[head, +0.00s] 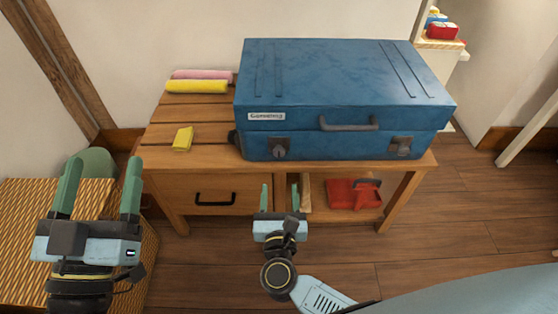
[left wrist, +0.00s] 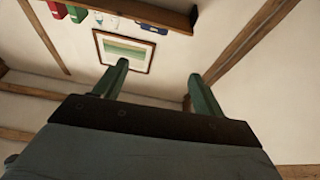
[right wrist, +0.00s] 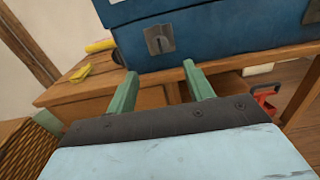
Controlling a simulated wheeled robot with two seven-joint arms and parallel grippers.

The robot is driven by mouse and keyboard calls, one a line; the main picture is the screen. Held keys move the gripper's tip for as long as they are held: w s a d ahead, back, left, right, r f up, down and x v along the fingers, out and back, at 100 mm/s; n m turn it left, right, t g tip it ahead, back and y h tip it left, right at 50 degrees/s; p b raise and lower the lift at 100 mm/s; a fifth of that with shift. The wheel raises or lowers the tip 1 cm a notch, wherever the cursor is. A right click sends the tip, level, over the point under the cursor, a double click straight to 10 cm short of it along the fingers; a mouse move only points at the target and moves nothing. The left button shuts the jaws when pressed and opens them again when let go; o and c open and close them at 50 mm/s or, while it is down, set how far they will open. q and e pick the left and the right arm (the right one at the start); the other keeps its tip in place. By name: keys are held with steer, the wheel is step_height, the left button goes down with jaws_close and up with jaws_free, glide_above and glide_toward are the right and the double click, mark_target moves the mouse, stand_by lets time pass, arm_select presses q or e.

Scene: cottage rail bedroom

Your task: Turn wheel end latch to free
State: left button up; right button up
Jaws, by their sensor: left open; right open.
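A blue suitcase (head: 340,85) lies flat and shut on a wooden bench, its front facing me. A grey latch (head: 279,149) is at its front left, near a dark part at the lower left corner that may be a wheel (head: 234,138). A second latch (head: 402,147) is at the front right. The left latch shows in the right wrist view (right wrist: 159,40) with its dark middle piece roughly upright. My right gripper (head: 280,188) is open and empty, below and in front of the left latch, apart from it. My left gripper (head: 101,172) is open and empty at the far left, away from the suitcase.
The bench (head: 160,135) has a drawer (head: 215,190) and an open shelf with a red object (head: 345,193). Rolled yellow (head: 196,87) and pink cloths and a small yellow item (head: 183,139) lie left of the suitcase. A woven surface (head: 25,220) is at left.

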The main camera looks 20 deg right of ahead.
mark_target(279, 154)
steer(key=b+x, duration=0.2)
steer(key=x, duration=0.9)
steer(key=shift+f+b, duration=0.1)
steer(key=shift+b, duration=0.25)
arm_select(q)
steer(key=shift+s+a+r+t+h, duration=0.1)
steer(key=shift+s+r+t+h, duration=0.15)
steer(key=shift+s+r+t, duration=0.5)
steer(key=shift+s+a+r+t+h, duration=0.1)
steer(key=shift+s+r+t+h, duration=0.15)
steer(key=shift+r+t, duration=0.45)
steer(key=shift+s+a+r+t+h, duration=0.15)
steer(key=shift+s+r+t, duration=0.35)
steer(key=shift+t, duration=0.55)
arm_select(e)
steer(key=shift+w+d, duration=0.15)
steer(key=shift+w, duration=0.35)
steer(key=c, duration=1)
steer(key=shift+o, duration=0.2)
